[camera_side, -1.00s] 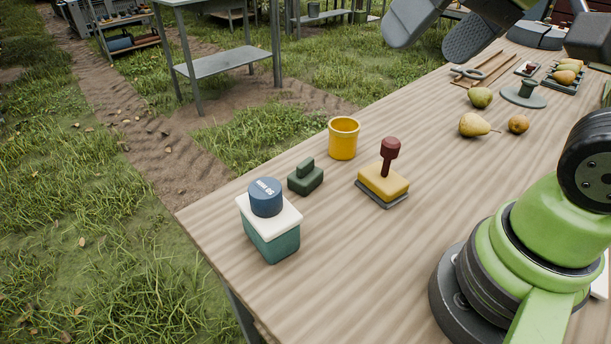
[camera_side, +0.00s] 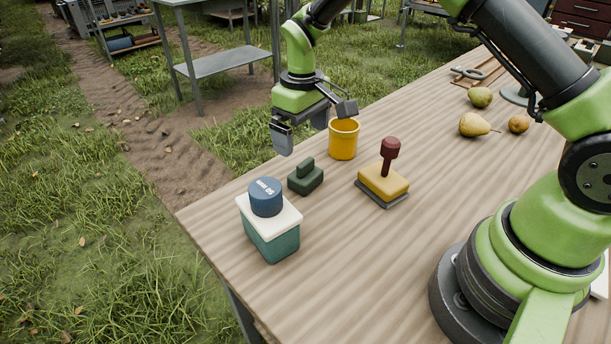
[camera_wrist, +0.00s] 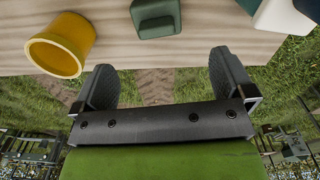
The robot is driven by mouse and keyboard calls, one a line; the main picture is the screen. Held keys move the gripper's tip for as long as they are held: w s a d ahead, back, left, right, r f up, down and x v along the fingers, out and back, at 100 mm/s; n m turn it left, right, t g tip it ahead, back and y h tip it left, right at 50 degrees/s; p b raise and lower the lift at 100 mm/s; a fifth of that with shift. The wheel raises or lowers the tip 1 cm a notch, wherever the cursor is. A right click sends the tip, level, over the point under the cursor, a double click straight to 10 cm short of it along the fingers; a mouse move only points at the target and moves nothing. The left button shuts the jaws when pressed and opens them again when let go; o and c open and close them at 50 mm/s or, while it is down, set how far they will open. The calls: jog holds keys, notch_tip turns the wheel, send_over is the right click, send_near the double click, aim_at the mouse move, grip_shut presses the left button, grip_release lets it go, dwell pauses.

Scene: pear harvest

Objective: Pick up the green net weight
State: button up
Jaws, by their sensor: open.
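The green net weight (camera_side: 305,178) is a small dark green block with a raised grip on top. It stands upright on the wooden table near its far-left edge, between the yellow cup and the teal box. In the wrist view the net weight (camera_wrist: 156,18) shows at the top, beyond my fingertips. My gripper (camera_side: 303,133) is open and empty, above and behind the net weight near the table edge, apart from it. In the wrist view its two fingers (camera_wrist: 166,80) are spread wide with ground and grass between them.
A yellow cup (camera_side: 343,140) stands right beside my gripper. A teal box (camera_side: 272,240) with a white lid bears a blue cylinder (camera_side: 265,197). A yellow stamp-like block (camera_side: 383,184) with a dark red knob stands to the right. Pears (camera_side: 474,125) lie farther back. The front table is clear.

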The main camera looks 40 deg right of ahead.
aim_at(305, 161)
jog(key=f, duration=0.9)
jog(key=shift+s+d+f, duration=0.2)
jog(key=shift+f, duration=0.15)
